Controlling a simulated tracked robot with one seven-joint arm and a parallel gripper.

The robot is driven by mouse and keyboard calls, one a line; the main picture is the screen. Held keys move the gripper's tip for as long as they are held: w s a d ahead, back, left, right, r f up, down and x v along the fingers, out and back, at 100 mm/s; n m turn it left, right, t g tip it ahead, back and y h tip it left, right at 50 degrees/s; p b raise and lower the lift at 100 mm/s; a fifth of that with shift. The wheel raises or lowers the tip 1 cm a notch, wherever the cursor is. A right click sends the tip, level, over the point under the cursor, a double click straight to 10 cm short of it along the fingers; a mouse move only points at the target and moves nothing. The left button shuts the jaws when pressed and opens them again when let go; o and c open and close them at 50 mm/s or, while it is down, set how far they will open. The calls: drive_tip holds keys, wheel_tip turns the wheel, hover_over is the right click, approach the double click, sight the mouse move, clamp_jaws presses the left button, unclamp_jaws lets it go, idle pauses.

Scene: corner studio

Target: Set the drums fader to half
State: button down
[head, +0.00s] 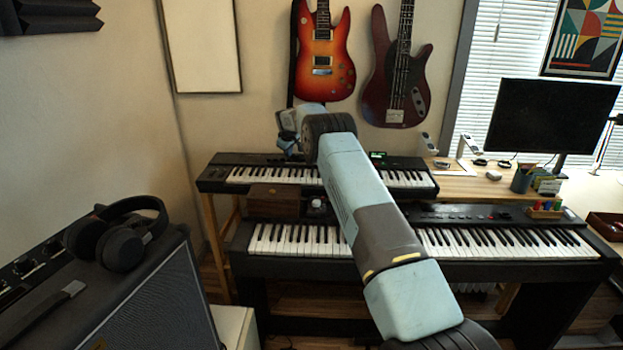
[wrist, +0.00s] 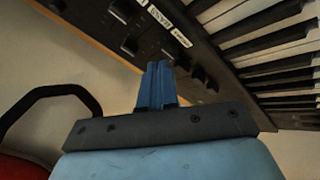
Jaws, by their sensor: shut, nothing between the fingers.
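The upper keyboard (head: 212,180) stands on a stand behind the lower piano. In the wrist view its dark panel (wrist: 95,22) fills the top, with small slider caps (wrist: 130,45) and white labels (wrist: 168,23). The lettering is too small to read surely, so I cannot tell which cap is the drums fader or its setting. My gripper (wrist: 157,82) has its blue fingers shut and empty, with the tips at the panel near the caps. I cannot tell whether they touch one. In the head view my gripper (head: 290,150) is over the keyboard's left rear, partly hidden by my wrist.
A brown box (head: 273,200) and a small white object (head: 317,203) sit between the keyboards. The lower piano (head: 300,268) is in front. Headphones (head: 118,240) lie on an amplifier (head: 150,300) at left. Guitars (head: 323,50) hang behind. A monitor (head: 550,115) stands at right.

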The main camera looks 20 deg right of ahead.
drive_tip(key=shift+f, duration=0.2)
idle(0.5)
drive_tip(key=shift+w, duration=0.15)
drive_tip(key=shift+w+d, duration=0.3)
drive_tip(key=shift+w, duration=0.6)
idle(1.2)
drive_tip(key=shift+r, duration=0.6)
drive_tip(key=shift+r, duration=0.1)
wheel_tip(320, 180, up, 7)
idle(0.9)
